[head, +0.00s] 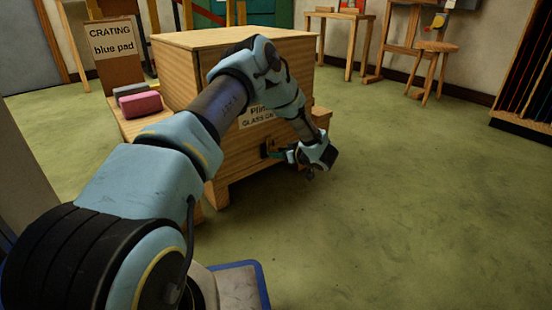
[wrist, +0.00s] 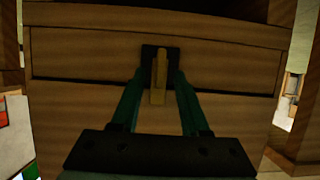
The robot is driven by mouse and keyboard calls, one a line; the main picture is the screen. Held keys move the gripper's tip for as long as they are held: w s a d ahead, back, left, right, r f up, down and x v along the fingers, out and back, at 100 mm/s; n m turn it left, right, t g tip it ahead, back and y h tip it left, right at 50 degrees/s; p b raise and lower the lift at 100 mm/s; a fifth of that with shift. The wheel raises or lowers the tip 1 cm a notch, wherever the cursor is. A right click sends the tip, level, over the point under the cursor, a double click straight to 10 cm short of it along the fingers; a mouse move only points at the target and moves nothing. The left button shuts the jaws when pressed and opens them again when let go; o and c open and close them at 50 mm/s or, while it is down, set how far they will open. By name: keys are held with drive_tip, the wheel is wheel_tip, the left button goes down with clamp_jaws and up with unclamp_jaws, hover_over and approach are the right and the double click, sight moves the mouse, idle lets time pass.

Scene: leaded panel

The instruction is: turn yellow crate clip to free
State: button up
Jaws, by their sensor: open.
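The wooden crate (head: 225,155) stands on the floor ahead, with my arm crossing in front of it. In the wrist view the crate face (wrist: 80,60) fills most of the picture. A yellow clip (wrist: 158,78) sits upright on a dark plate (wrist: 147,54) on that face. My gripper (wrist: 157,80) is open, with one green finger on each side of the clip. I cannot tell whether either finger touches it. In the head view my gripper (head: 272,152) is at the crate's front, and the clip is hard to make out there.
A pink block (head: 140,104) and a grey block lie on a wooden ledge left of the crate. A sign reading "CRATING blue pad" (head: 110,42) stands behind. A stool (head: 434,70) and wooden stands are at the back right. The green floor (head: 420,190) at right is clear.

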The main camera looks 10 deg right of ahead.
drive_tip(key=shift+x, duration=0.9)
clamp_jaws()
